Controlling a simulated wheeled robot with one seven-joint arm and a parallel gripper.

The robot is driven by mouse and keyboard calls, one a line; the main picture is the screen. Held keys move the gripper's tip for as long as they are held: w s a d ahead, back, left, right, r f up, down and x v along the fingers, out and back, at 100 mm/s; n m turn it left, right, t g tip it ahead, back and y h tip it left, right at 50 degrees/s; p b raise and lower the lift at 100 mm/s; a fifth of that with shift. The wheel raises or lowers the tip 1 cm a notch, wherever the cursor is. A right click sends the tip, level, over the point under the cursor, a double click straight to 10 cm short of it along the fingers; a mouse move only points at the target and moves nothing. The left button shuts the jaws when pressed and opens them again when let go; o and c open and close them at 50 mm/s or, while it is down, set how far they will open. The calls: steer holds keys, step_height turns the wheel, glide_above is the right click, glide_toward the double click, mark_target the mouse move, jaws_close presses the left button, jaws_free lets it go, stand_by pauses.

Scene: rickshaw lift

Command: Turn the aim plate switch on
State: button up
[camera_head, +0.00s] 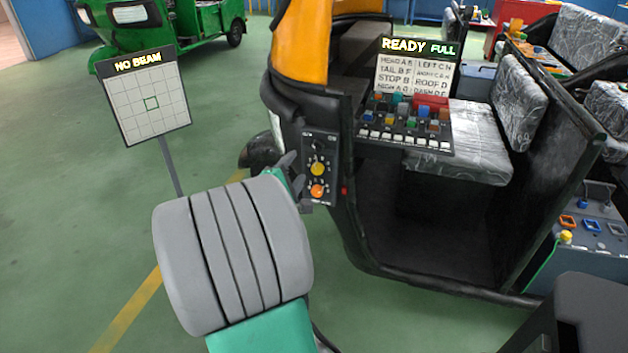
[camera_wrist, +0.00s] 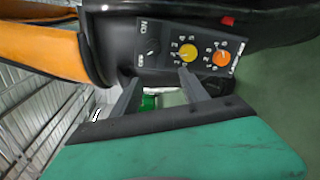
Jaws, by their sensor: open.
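A small black panel (camera_head: 320,165) is mounted on the front side of the black and yellow rickshaw. It carries a dark switch (camera_head: 318,146) at the top, a yellow knob (camera_head: 318,169) and an orange knob (camera_head: 317,190). In the wrist view the panel lies sideways, with the dark switch (camera_wrist: 150,47) at left; its setting is too dark to tell. A white grid board (camera_head: 150,103) on a post reads "NO BEAM". My gripper (camera_head: 290,172) is open and empty beside the panel. In the wrist view my gripper's fingers (camera_wrist: 161,80) point at the panel; contact cannot be told.
A console (camera_head: 405,135) with several coloured buttons and a "READY FULL" sign stands in the rickshaw's cab. A green rickshaw (camera_head: 165,27) stands at the back left. Another control box (camera_head: 590,235) is at the right.

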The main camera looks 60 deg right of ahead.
mark_target(316, 150)
steer(key=d, duration=0.3)
steer(key=d+n+h, duration=0.1)
steer(key=d, duration=0.2)
steer(key=s+d+n, duration=0.1)
steer(key=d, duration=0.2)
steer(key=shift+d+r+h, duration=0.15)
steer(key=shift+d+h, duration=0.15)
steer(key=shift+d, duration=0.05)
steer(key=shift+c, duration=0.2)
jaws_close()
